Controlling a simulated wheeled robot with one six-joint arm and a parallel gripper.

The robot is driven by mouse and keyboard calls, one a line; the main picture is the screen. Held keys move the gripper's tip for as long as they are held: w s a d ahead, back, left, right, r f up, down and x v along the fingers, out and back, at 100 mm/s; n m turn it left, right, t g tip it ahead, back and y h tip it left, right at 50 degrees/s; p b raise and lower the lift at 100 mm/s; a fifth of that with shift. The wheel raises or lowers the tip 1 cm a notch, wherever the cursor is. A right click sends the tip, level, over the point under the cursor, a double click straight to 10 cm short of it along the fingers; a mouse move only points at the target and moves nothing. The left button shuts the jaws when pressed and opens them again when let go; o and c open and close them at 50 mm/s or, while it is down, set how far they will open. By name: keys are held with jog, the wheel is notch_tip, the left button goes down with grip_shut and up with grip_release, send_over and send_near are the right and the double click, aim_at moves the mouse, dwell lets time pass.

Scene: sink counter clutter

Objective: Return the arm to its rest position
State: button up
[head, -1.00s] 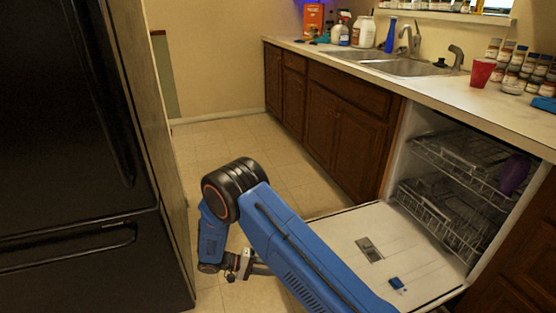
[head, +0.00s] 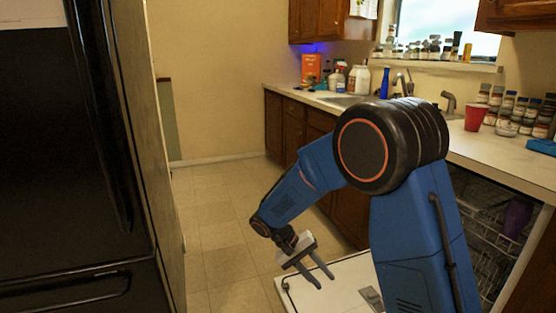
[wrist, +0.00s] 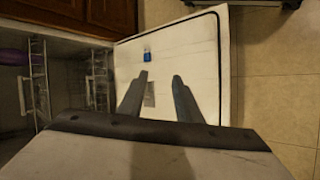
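My blue arm is raised and bent in the head view, with its elbow in front of the counter. My gripper (head: 322,278) points down to the right above the open dishwasher door (head: 340,270). Its two fingers are apart with nothing between them. In the wrist view my gripper (wrist: 160,90) also shows open and empty over the white inner face of the door (wrist: 190,50). A small blue object (wrist: 147,54) lies on that door. My arm hides part of the sink and dishwasher in the head view.
A black fridge (head: 70,160) stands close at the left. The counter (head: 490,148) holds a red cup (head: 475,117), spice jars and bottles. A purple item (head: 517,217) sits in the dishwasher rack (head: 485,235). The tiled floor (head: 215,225) between fridge and cabinets is clear.

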jog(key=s+d+r+y, duration=0.3)
jog(key=s+d+r, duration=0.25)
jog(key=r, duration=0.25)
jog(key=s+d+r+t+y, duration=0.1)
jog(key=s+d+r+t, duration=0.1)
jog(key=s, duration=0.5)
jog(key=s+d+r+t+y, duration=0.2)
jog(key=s+d+r, duration=0.2)
jog(key=s, duration=0.3)
jog(key=s+d+r+t+y, duration=0.2)
jog(key=s+d+r+t, duration=0.1)
jog(key=s, duration=0.4)
jog(key=shift+d+r, duration=0.45)
jog(key=shift+d, duration=0.2)
jog(key=shift+s, duration=0.1)
